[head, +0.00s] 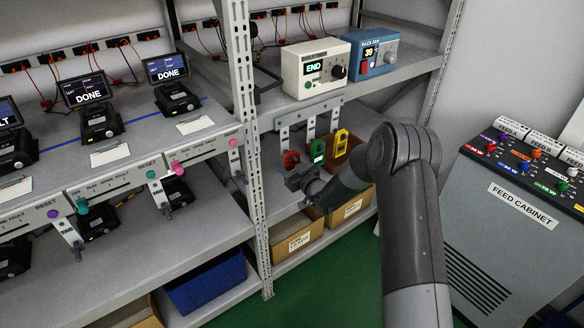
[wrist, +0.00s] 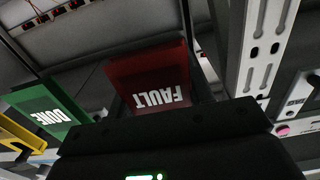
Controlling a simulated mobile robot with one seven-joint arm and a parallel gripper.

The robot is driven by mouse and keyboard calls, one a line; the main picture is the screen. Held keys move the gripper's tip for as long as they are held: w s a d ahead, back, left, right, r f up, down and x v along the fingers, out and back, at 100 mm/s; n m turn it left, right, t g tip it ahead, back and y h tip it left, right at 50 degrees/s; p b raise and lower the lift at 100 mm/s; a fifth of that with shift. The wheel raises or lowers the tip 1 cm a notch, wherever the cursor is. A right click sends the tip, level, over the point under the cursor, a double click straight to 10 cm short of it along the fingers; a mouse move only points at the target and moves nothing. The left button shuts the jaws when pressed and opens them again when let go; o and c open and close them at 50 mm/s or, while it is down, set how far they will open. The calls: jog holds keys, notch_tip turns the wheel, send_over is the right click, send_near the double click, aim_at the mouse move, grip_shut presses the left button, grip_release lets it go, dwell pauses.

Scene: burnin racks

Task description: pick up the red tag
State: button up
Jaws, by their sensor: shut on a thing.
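The red tag (head: 291,160) hangs at the left end of a row of tags under the middle shelf. In the wrist view the red tag (wrist: 152,80) shows the word FAULT upside down, right in front of my gripper. My gripper (head: 295,174) is shut on the red tag, near its lower part. The dark gripper body hides the tag's nearest edge in the wrist view. I cannot tell whether the tag still rests on its hook.
A green tag (head: 317,151) marked DONE (wrist: 59,115) and a yellow tag (head: 341,143) hang just beside the red one. A metal rack post (head: 246,130) stands close on the left. Cardboard bins (head: 297,243) sit below; green floor lies in front.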

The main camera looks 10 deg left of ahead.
jog(key=shift+r, duration=0.1)
jog(key=shift+r, duration=0.45)
jog(key=shift+s+d+r, duration=0.15)
jog(key=shift+d+r, duration=0.05)
jog(key=shift+r, duration=0.05)
jog(key=v, duration=1.7)
jog(key=shift+s+d+r, duration=0.2)
jog(key=shift+s+r, duration=0.05)
jog(key=shift+r, duration=0.2)
jog(key=shift+r, duration=0.15)
jog(key=v, duration=0.7)
jog(key=shift+d, duration=0.15)
